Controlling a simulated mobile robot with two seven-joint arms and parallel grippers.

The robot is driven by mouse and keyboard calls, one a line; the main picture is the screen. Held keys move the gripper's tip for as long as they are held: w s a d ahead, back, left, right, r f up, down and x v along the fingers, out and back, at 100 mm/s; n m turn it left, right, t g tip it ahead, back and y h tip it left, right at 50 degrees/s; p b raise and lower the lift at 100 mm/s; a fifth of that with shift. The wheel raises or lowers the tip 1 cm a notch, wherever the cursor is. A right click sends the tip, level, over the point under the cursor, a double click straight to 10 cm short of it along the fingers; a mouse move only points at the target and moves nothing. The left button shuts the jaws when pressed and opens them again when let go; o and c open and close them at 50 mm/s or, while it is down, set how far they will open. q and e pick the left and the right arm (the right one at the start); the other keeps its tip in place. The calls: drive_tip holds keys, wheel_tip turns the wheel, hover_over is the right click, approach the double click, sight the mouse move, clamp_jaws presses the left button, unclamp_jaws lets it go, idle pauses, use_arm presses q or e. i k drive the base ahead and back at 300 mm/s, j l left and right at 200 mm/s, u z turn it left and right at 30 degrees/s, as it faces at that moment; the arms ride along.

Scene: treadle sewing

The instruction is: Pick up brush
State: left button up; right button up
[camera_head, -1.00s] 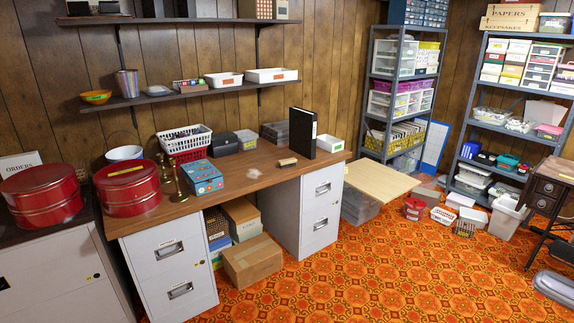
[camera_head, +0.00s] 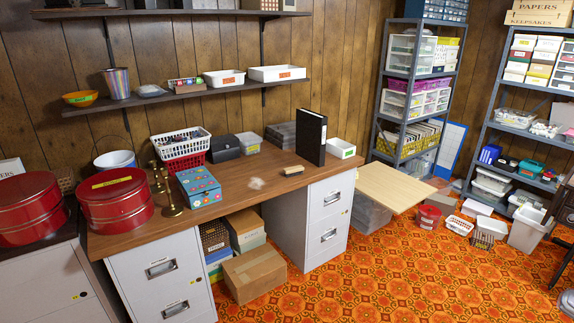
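A small brush (camera_head: 293,170) with a tan body and a dark underside lies on the wooden desk top (camera_head: 232,203). It is left of the upright black binder (camera_head: 311,137) and close to the desk's front edge. A pale whitish patch (camera_head: 256,183) lies on the desk just left of the brush. Neither of my grippers shows in the head view.
On the desk's left are a blue patterned box (camera_head: 198,186), brass candlesticks (camera_head: 170,199) and a red tin (camera_head: 114,198). White and red baskets (camera_head: 181,146) stand behind. A pale board (camera_head: 396,186) juts out right of the desk. Orange patterned floor (camera_head: 350,282) is open in front.

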sight(295, 170)
drive_tip(key=i+l+u, duration=0.1)
drive_tip(key=i, duration=0.4)
drive_tip(key=i+l, duration=0.15)
drive_tip(key=i, duration=0.3)
drive_tip(key=i+l+u, duration=0.15)
drive_tip(key=i, duration=0.35)
drive_tip(key=i+l+u, duration=0.1)
drive_tip(key=i, duration=0.4)
drive_tip(key=i+l, duration=0.3)
drive_tip(key=i, duration=0.15)
drive_tip(key=j+u, duration=0.05)
